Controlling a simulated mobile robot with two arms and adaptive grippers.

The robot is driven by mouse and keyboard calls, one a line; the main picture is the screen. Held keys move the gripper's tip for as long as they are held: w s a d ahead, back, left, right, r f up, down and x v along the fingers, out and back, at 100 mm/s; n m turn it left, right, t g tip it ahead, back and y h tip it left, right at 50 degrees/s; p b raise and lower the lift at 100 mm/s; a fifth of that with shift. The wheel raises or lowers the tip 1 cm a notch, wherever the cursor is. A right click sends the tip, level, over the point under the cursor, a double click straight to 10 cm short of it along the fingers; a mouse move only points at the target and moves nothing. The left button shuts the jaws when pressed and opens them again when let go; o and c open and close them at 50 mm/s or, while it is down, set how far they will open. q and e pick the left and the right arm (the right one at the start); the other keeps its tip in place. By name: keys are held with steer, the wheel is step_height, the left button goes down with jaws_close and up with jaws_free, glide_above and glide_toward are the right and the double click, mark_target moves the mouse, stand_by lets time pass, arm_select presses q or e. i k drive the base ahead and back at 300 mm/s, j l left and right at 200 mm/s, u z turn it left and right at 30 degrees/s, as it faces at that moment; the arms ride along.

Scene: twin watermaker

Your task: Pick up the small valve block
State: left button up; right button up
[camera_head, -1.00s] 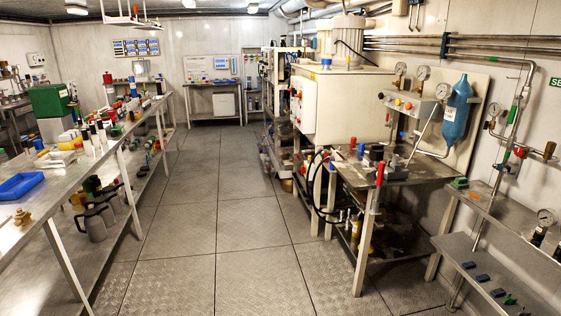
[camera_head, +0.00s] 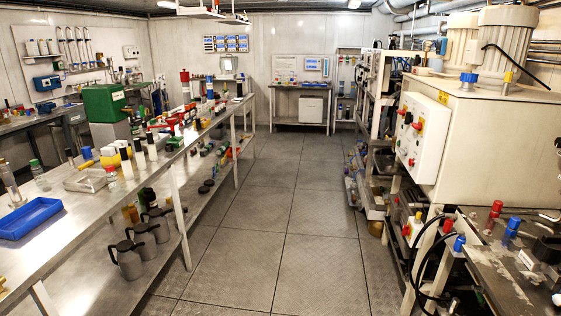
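I cannot single out the small valve block for sure among the many small parts. A dark block (camera_head: 547,248) sits on the right-hand bench (camera_head: 492,290) at the right edge of the head view, partly cut off by the frame. Red-topped (camera_head: 494,213) and blue-topped (camera_head: 512,228) fittings stand to its left. Neither of my grippers is in view.
A long metal bench (camera_head: 75,240) runs along the left, with a blue tray (camera_head: 30,218), a green box (camera_head: 105,102) and dark jugs (camera_head: 125,257) below. A white machine cabinet (camera_head: 480,140) stands right. The plated floor aisle (camera_head: 245,240) between is clear.

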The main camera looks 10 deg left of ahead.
mark_target(187, 216)
steer(key=i+u, duration=0.1)
steer(key=i, duration=0.9)
steer(key=i+l, duration=0.15)
steer(key=i, duration=0.9)
steer(key=i+j+u, duration=0.1)
steer(key=i+u, duration=0.35)
steer(key=i+l+u, duration=0.1)
steer(key=i+u, duration=0.4)
steer(key=i+l+u, duration=0.3)
steer(key=i+u, duration=0.15)
steer(key=i+l+u, duration=0.5)
steer(key=k+j, duration=0.1)
